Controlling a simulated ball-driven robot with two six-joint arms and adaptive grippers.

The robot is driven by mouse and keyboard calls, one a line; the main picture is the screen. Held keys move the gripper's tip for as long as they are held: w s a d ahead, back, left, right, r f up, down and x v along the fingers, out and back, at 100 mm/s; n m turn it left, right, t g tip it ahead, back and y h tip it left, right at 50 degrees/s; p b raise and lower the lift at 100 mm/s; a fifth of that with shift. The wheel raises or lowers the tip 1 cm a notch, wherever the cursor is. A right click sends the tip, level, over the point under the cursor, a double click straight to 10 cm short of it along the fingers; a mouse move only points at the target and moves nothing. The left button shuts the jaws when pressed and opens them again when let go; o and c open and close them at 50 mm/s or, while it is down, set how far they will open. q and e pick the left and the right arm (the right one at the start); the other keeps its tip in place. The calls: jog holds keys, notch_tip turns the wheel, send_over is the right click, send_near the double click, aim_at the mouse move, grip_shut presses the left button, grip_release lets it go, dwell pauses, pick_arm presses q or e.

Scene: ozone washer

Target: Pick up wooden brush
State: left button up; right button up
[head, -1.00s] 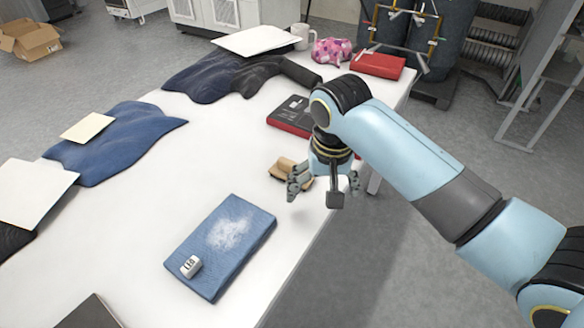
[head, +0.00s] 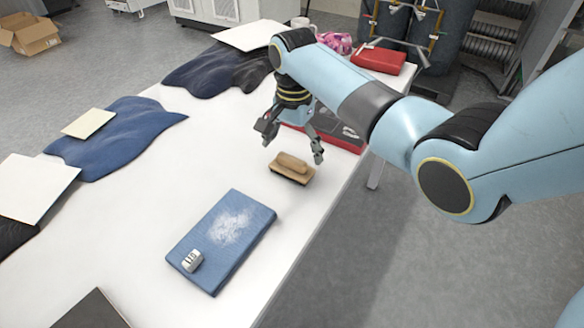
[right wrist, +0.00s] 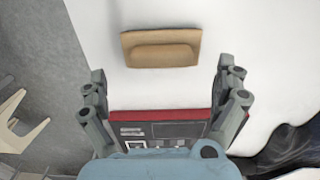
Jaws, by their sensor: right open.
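The wooden brush (head: 292,168) lies on the white table near its right edge, handle side up. It also shows in the right wrist view (right wrist: 161,48), beyond the fingertips and between their lines. My right gripper (head: 291,146) is open and empty, with its fingers spread. It is above the table, on the far side of the brush and apart from it. In the right wrist view the two fingers (right wrist: 160,82) stand wide apart with nothing between them. My left gripper is not in view.
A blue folded cloth (head: 235,225) with white powder and a small grey block (head: 191,260) lies nearer. A red and black box (head: 345,138) lies just behind and under my right gripper. Dark garments (head: 215,72) lie farther back. The table around the brush is clear.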

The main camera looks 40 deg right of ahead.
aim_at(292, 158)
notch_tip(292, 158, down, 4)
jog(key=shift+a+r+b, duration=0.1)
jog(key=shift+a+b, duration=0.05)
jog(key=shift+b, duration=0.15)
jog(key=c, duration=1.3)
jog(key=shift+r, duration=0.65)
notch_tip(292, 158, up, 3)
jog(key=shift+w+r+p, duration=0.1)
jog(key=shift+p, duration=0.35)
jog(key=s+d+r, duration=0.1)
jog(key=d+r, duration=0.1)
jog(key=d, duration=0.1)
jog(key=s+d+r, duration=0.1)
jog(key=d+r, duration=0.1)
jog(key=d, duration=0.2)
jog(key=s+d+r, duration=0.2)
jog(key=d, duration=0.2)
jog(key=shift+r+p, duration=0.25)
jog(key=shift+p, duration=0.05)
